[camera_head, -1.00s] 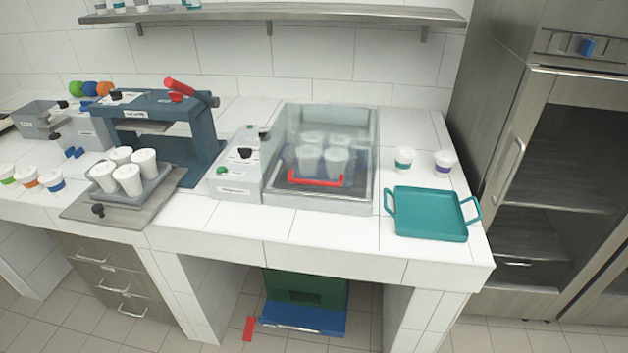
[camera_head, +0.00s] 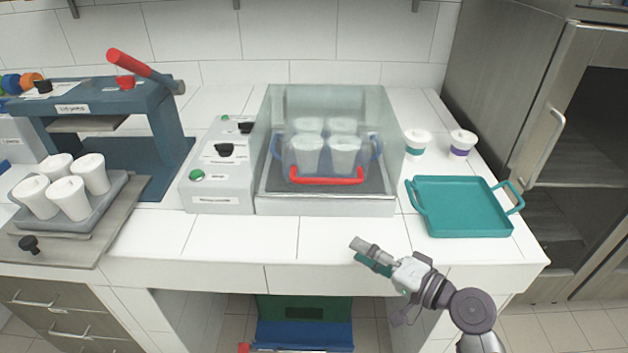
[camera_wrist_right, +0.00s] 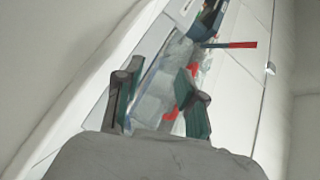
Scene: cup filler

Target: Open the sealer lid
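The sealer has a clear lid (camera_head: 262,125) with a red handle (camera_head: 326,176) along its lower front edge. The lid is down over a clear carrier with several white cups (camera_head: 344,153). My right gripper (camera_head: 370,254) is in front of the counter's front edge, below and apart from the handle. In the right wrist view its two fingers (camera_wrist_right: 162,88) are spread with nothing held. Between them the clear sealer shows blurred, with red parts. My left gripper is not in view.
A teal tray (camera_head: 462,232) lies right of the sealer, with two lidded cups (camera_head: 462,142) behind it. A control box (camera_head: 219,170) adjoins the sealer's left. A blue press (camera_head: 160,140) with a red lever stands further left. The counter before the sealer is clear.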

